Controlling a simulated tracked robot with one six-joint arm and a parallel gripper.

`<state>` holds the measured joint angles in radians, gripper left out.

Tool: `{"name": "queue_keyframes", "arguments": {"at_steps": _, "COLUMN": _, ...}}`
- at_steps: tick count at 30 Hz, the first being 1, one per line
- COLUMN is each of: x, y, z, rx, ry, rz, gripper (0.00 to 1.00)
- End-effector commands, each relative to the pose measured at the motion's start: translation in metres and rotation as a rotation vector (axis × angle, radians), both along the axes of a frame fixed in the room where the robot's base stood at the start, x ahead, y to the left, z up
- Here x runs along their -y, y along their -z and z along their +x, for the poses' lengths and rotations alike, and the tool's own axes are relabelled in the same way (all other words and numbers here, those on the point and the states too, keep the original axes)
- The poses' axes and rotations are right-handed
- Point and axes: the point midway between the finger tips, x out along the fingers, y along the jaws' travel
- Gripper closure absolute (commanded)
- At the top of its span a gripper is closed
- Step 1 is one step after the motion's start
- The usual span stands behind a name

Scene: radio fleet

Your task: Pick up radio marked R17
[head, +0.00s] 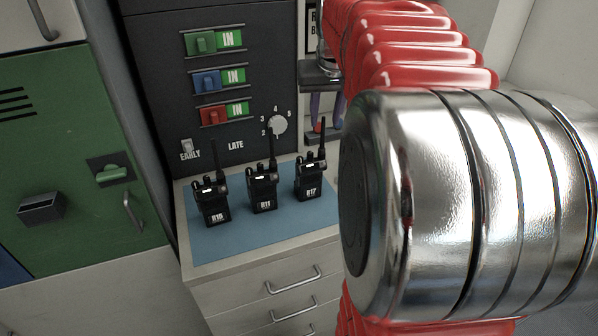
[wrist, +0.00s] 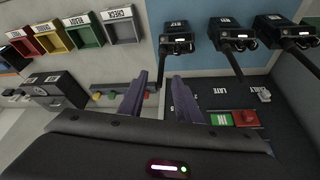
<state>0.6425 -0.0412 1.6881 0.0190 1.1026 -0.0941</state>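Three black handheld radios stand upright in a row on a blue mat (head: 240,238). Radio R17 (head: 310,187) is the rightmost in the head view, with its antenna up. Radio R11 (head: 263,195) is in the middle and radio R16 (head: 212,208) is at the left. In the wrist view they appear upside down along the top; the leftmost one (wrist: 175,38), just beyond my fingers, appears to be R17. In the head view my gripper (head: 326,118) is partly hidden behind my arm, above and behind R17.
The mat lies on a white drawer cabinet (head: 262,268). Behind it is a dark panel (head: 160,60) with coloured IN switches and a dial (head: 278,125). A green locker (head: 60,130) stands left. Labelled coloured bins (wrist: 83,34) show in the wrist view. My arm blocks the head view's right side.

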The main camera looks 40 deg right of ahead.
Motion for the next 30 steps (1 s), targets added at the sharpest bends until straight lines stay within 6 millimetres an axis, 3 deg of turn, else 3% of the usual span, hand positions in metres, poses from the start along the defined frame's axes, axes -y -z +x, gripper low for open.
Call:
{"name": "queue_keyframes", "arguments": {"at_steps": 11, "x": 0.001, "y": 0.003, "z": 0.001, "rx": 0.0, "ry": 0.0, "rz": 0.0, "gripper": 0.69}}
{"name": "queue_keyframes", "arguments": {"at_steps": 22, "x": 0.009, "y": 0.044, "z": 0.014, "rx": -0.002, "ry": 0.0, "rz": 0.001, "gripper": 0.69}}
{"name": "queue_keyframes", "arguments": {"at_steps": 30, "x": 0.01, "y": 0.049, "z": 0.016, "rx": 0.0, "ry": 0.0, "rz": 0.0, "gripper": 0.69}}
